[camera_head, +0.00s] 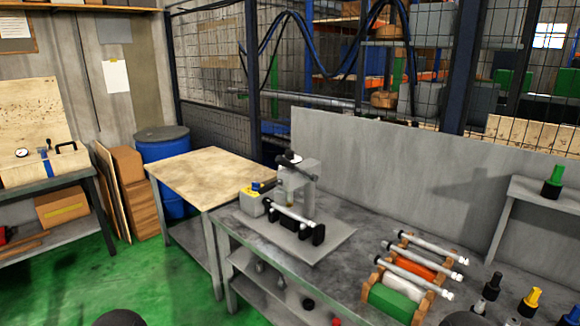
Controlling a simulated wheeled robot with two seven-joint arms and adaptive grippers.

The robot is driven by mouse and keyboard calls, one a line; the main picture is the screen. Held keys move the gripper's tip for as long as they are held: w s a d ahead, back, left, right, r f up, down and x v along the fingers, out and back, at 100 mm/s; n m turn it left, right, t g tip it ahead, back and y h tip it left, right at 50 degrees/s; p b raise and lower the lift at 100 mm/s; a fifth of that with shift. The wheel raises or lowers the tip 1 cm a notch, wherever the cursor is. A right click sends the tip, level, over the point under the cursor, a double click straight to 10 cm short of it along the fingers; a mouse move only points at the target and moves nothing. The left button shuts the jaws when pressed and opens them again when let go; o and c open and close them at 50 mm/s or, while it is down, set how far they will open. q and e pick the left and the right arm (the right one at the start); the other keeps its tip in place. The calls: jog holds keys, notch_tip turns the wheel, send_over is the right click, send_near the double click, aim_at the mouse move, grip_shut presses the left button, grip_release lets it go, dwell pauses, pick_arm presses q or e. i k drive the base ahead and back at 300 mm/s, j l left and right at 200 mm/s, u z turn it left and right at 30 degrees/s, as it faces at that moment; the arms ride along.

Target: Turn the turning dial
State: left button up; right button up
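The cylindrical grinder (299,181) is a small grey machine on a flat plate on the metal workbench (240,238). A dark round knob-like part (289,159) sits on top of its upright head. A bar-shaped workpiece (290,213) lies across its front between dark supports. A grey box (251,201) with a yellow and dark fitting (262,186) is at its left side. The turning dial is too small to identify with certainty among these parts. Neither gripper shows; only dark rounded parts, probably of my arms, show at the bottom edge.
A rack of metal bars (425,263) and colored holders (533,296) stand on the bench's right. A grey panel (380,160) rises behind. A wooden-topped table (205,174) and blue barrel (162,146) are at left. The green floor (170,275) is open.

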aim_at(256, 186)
jog(key=i+j+z, duration=0.15)
jog(key=i+j, duration=0.3)
jog(key=i+j+z, duration=0.15)
jog(key=i+j, duration=0.3)
jog(key=i+j+z, duration=0.1)
jog(key=i+j, duration=0.3)
jog(key=j, duration=0.25)
